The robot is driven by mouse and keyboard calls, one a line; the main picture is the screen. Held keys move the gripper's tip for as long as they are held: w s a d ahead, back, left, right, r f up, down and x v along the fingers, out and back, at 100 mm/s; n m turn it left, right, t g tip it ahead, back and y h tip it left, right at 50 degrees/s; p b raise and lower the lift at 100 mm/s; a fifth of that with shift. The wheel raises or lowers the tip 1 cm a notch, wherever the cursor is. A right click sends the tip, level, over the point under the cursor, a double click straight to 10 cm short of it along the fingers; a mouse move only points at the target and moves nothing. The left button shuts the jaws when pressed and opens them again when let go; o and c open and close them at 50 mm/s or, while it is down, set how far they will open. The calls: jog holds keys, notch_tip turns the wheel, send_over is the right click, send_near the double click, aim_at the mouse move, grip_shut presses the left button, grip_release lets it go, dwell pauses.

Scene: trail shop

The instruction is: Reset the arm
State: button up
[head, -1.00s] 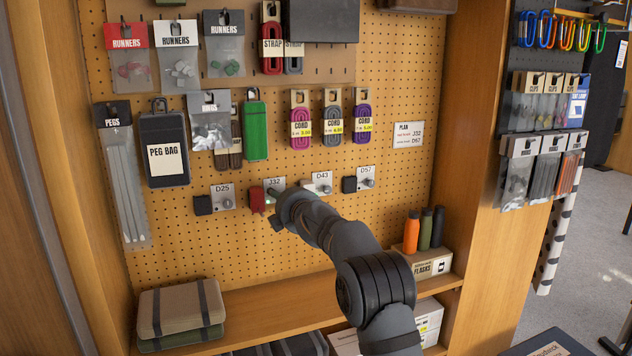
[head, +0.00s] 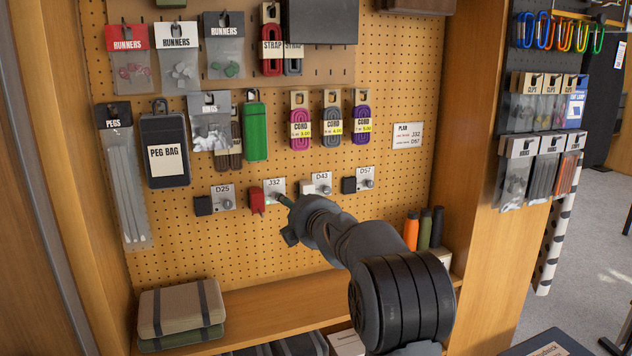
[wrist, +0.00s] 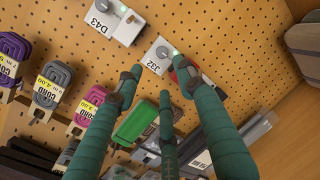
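My gripper (head: 287,219) is in front of the pegboard, just below and right of the J32 plate (head: 275,188). In the wrist view my gripper's teal fingers (wrist: 163,78) are spread apart with nothing between them. The J32 plate (wrist: 158,55) lies beyond the fingertips there, with a small green light and a grey knob. A red block (head: 257,200) is beside this plate; it is partly hidden by a finger in the wrist view (wrist: 184,72). In the head view a fingertip overlaps the lower part of the J32 plate.
Plates D25 (head: 222,196), D43 (head: 321,183) and D57 (head: 365,178) sit in the same row. Hanging cords (head: 332,124) and a green pouch (head: 255,130) are above. Flasks (head: 424,229) stand at right, folded bundles (head: 180,310) at lower left. The pegboard below the plates is bare.

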jog(key=w+a+f+m+y+p, duration=0.1)
jog(key=w+m+y+p, duration=0.1)
jog(key=w+m+p, duration=0.3)
jog(key=w+a+f+m+y+p, duration=0.2)
jog(key=w+m+p, duration=0.3)
jog(key=m, duration=0.5)
jog(key=shift+w+a+m+p, duration=0.25)
jog(key=shift+a+m+p, duration=0.05)
jog(key=shift+p, duration=0.1)
dwell(0.3)
jog(key=shift+d, duration=0.15)
